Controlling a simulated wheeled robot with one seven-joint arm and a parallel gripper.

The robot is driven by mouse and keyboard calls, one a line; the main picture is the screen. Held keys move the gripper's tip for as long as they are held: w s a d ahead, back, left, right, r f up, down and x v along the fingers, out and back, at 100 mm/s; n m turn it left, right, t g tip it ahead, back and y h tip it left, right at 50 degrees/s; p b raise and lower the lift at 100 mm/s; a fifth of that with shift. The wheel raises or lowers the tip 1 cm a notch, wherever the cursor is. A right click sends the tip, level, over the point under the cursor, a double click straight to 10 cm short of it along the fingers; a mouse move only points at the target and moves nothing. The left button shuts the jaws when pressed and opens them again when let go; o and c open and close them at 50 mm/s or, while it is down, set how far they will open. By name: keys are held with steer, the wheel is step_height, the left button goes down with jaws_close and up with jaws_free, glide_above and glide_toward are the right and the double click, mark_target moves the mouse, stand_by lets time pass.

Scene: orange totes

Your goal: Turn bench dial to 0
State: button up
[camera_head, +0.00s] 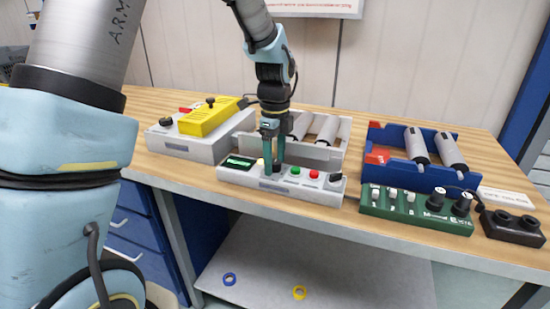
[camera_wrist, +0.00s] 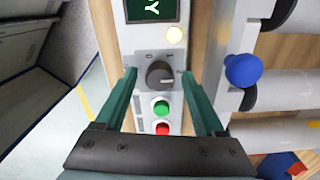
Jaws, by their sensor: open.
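The bench dial (camera_wrist: 159,74) is a dark round knob on a light grey control box (camera_head: 263,184). In the wrist view the fingertips stand either side of the dial, with visible gaps, and nothing is held. In the head view the fingers hide the dial. A small lit display (camera_wrist: 152,9), a glowing lamp (camera_wrist: 174,34), a green button (camera_wrist: 161,109) and a red button (camera_wrist: 162,128) share the box.
Another dark knob (camera_head: 335,177) sits at the box's right end. A grey tray (camera_head: 318,158) with cylinders stands just behind. A yellow device (camera_head: 208,117) is left; a blue rack (camera_head: 400,178) and green box (camera_head: 415,210) are right. Rings lie on the lower shelf.

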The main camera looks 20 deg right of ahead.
steer(key=shift+c, duration=0.3)
jaws_close()
steer(key=shift+n, duration=0.3)
steer(key=n+p, duration=0.1)
steer(key=n, duration=0.3)
steer(key=shift+n, duration=0.4)
steer(key=n, duration=0.6)
steer(key=shift+p, duration=0.4)
steer(key=n, duration=0.6)
steer(key=shift+n+p, duration=0.3)
steer(key=shift+p, duration=0.1)
steer(key=n+p, duration=0.1)
steer(key=n, duration=0.4)
steer(key=shift+n, duration=0.6)
